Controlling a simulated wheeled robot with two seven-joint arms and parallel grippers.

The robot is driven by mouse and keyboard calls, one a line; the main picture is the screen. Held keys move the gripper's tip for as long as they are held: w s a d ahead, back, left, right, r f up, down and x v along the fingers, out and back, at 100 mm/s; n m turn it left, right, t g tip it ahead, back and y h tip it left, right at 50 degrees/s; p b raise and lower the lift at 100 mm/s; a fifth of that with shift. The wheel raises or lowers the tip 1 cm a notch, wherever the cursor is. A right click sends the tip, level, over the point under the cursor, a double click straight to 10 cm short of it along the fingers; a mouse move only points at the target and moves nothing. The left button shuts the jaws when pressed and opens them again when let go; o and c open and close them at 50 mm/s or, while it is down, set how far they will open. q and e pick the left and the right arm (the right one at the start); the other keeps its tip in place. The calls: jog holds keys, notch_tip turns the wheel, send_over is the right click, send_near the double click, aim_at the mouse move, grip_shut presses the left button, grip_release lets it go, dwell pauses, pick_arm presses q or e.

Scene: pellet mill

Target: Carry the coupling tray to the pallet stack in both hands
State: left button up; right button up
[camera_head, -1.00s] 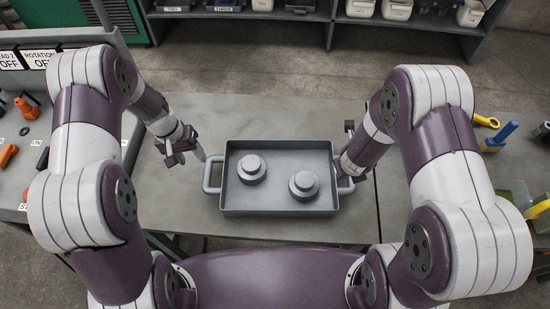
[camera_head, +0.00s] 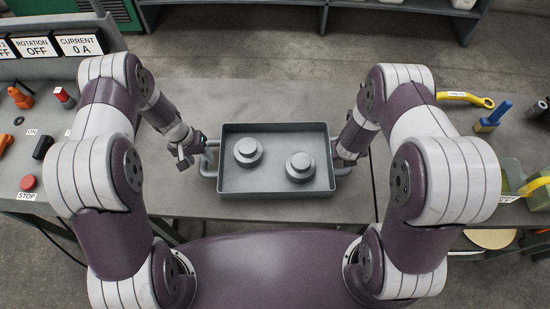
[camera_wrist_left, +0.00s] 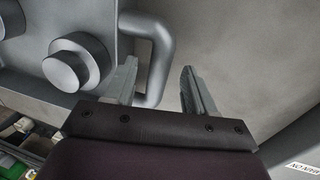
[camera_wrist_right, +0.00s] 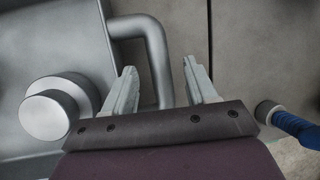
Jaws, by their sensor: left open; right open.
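The coupling tray (camera_head: 226,160) is a grey rectangular tray on the grey bench, with a bar handle at each short side. Two round stepped couplings stand in it, the left one (camera_head: 248,152) and the right one (camera_head: 299,166). My left gripper (camera_head: 197,152) is open at the left handle; in the left wrist view this handle (camera_wrist_left: 162,55) lies between the open fingers (camera_wrist_left: 160,80). My right gripper (camera_head: 346,161) is open at the right handle, partly hidden by my arm; in the right wrist view this handle (camera_wrist_right: 157,60) lies between the fingers (camera_wrist_right: 163,80). Neither gripper is closed on anything.
A control panel with a red stop button (camera_head: 28,183) is at the left. A yellow wrench (camera_head: 465,98) and a blue-handled tool (camera_head: 494,117) lie on the right. The bench (camera_head: 265,98) is clear behind the tray. A shelf (camera_head: 400,8) stands beyond the floor.

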aim_at(202, 161)
pick_arm(q)
jog(key=shift+d+f, duration=0.2)
jog(key=shift+f, duration=0.75)
jog(key=shift+d+f, duration=0.15)
jog(key=shift+f, duration=0.75)
pick_arm(e)
jog(key=shift+x, duration=1.8)
pick_arm(q)
grip_shut()
pick_arm(e)
grip_shut()
